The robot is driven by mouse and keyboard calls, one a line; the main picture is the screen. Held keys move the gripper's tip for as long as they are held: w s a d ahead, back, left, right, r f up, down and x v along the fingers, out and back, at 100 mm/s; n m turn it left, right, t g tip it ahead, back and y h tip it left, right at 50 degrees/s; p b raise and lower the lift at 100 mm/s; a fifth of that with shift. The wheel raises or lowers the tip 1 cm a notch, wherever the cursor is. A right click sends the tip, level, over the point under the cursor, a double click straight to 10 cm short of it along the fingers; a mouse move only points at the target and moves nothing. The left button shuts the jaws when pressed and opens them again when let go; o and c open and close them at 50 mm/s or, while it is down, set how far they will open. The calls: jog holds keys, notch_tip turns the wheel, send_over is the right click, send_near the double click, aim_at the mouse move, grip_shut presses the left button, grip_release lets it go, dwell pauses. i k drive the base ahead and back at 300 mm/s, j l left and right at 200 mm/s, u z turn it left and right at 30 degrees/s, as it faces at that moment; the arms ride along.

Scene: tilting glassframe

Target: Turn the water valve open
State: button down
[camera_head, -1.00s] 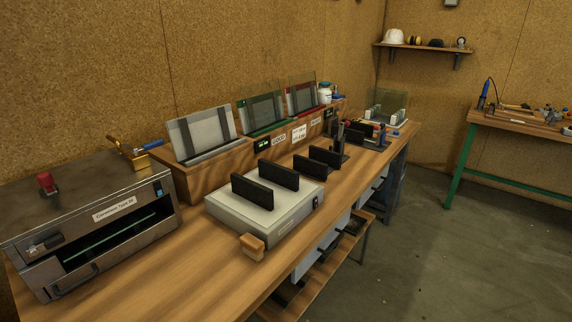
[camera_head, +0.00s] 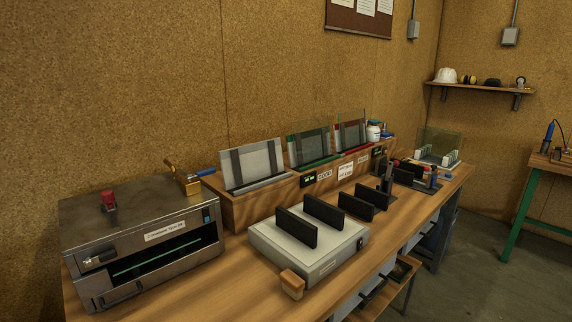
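A brass fitting (camera_head: 183,177) with a blue lever handle (camera_head: 201,173) stands at the back right corner of the metal machine (camera_head: 130,212), near the corkboard wall. It looks like the water valve. The blue handle points right, towards the wooden rack. From here I cannot tell whether the valve is open or closed. My gripper and arm are not in view.
A red knob (camera_head: 108,200) sits on the machine's top. A wooden rack (camera_head: 240,208) with glass panes runs along the wall. A grey box (camera_head: 310,250) with black holders and a wooden block (camera_head: 292,284) are on the workbench (camera_head: 225,290).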

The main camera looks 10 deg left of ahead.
aim_at(203, 173)
jog(key=i+l, duration=0.25)
jog(key=i, duration=0.15)
jog(key=i+l, duration=0.2)
jog(key=i, duration=0.2)
jog(key=u, duration=0.05)
